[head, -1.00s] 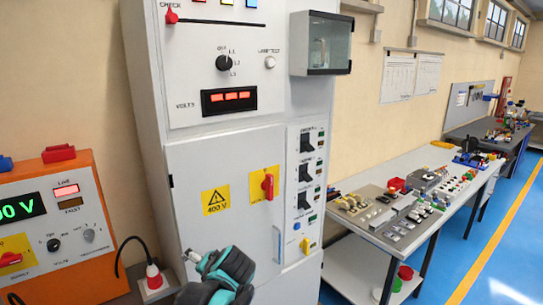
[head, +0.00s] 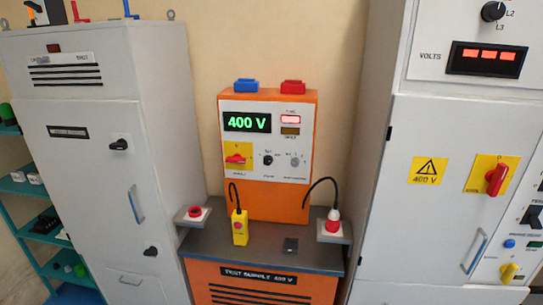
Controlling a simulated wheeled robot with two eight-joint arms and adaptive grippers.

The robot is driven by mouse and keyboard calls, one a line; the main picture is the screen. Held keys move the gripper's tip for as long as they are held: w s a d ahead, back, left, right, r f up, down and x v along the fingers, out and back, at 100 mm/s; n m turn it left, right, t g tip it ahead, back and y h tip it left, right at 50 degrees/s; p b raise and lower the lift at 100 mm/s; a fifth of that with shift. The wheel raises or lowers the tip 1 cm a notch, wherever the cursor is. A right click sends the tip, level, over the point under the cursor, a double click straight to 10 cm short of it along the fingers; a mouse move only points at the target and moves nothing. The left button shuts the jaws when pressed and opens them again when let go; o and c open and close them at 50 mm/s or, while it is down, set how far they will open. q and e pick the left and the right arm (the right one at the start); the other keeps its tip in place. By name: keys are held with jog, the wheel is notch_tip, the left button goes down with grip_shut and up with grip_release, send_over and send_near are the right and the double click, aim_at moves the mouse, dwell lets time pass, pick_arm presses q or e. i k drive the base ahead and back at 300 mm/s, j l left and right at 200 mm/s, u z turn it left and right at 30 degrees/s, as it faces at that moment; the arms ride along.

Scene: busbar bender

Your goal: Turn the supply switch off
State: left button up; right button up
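The supply switch (head: 237,158) is a red rotary handle on a yellow plate, on the left of the orange test supply panel (head: 309,130). Its handle looks roughly horizontal; the small label below it is too blurred to read surely. Above it the green display (head: 247,122) reads 400 V. A lamp (head: 292,119) at the panel's upper right is lit red, and the one below it (head: 290,131) is dark. Neither of my grippers shows in the head view, and nothing touches the switch.
A grey cabinet (head: 80,190) and a switch cabinet (head: 420,240) with another red rotary switch (head: 496,179) flank the bench.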

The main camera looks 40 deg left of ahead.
aim_at(236, 158)
jog(key=u, duration=1.8)
